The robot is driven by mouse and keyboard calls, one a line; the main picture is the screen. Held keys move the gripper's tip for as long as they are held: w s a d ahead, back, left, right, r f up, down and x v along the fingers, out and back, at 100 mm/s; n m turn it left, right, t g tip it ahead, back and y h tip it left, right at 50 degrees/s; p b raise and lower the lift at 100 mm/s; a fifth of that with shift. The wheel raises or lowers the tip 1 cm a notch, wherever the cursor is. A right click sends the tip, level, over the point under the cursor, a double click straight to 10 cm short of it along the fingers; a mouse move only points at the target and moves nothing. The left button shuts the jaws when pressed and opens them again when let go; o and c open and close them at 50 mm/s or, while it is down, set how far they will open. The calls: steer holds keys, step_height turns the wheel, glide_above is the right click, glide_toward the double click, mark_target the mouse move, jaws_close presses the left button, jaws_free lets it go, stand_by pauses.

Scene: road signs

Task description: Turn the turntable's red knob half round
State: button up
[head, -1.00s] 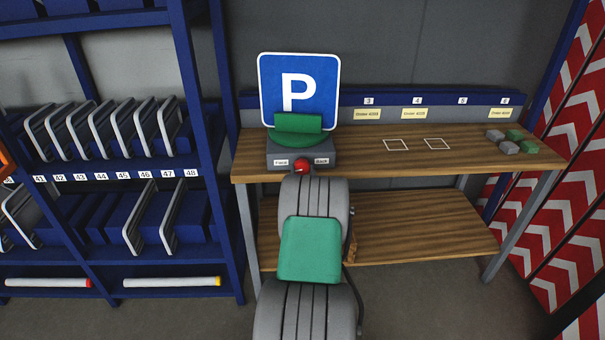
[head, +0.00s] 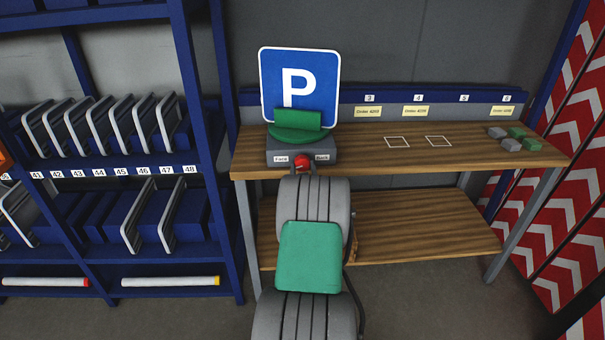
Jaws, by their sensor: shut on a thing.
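The turntable is a grey box (head: 285,151) with a round green top, at the left end of the workbench in the head view. It carries labels reading "Face" and "Back". A blue parking sign (head: 318,88) with a white P stands upright in its green holder (head: 298,120), facing me. The red knob (head: 302,160) is on the front of the box, between the labels. My gripper (head: 303,168) is at the knob and shut on it. My own arm hides most of the gripper, and the fingers are barely visible.
The wooden workbench (head: 375,155) has two white outlined squares and several grey and green blocks (head: 511,144) at right. Its middle is otherwise clear. A blue rack (head: 180,90) with sign panels stands close on the left. Red-and-white striped boards (head: 560,200) lean at right.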

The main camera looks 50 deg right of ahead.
steer(key=n+b, duration=0.1)
steer(key=b, duration=0.1)
steer(key=n+b, duration=0.1)
steer(key=b, duration=0.1)
steer(key=shift+f, duration=0.4)
steer(key=n+b, duration=0.4)
steer(key=b, duration=0.3)
steer(key=shift+s+d+n+b, duration=0.1)
steer(key=shift+n+b, duration=0.25)
steer(key=shift+n, duration=0.05)
steer(key=n+b, duration=0.4)
steer(key=b, duration=0.2)
steer(key=shift+r, duration=0.2)
steer(key=n+b, duration=0.2)
steer(key=b, duration=0.1)
steer(key=shift+r+n, duration=0.25)
steer(key=shift+n, duration=0.15)
steer(key=shift+r, duration=0.1)
steer(key=o, duration=1.4)
steer(key=shift+c, duration=0.2)
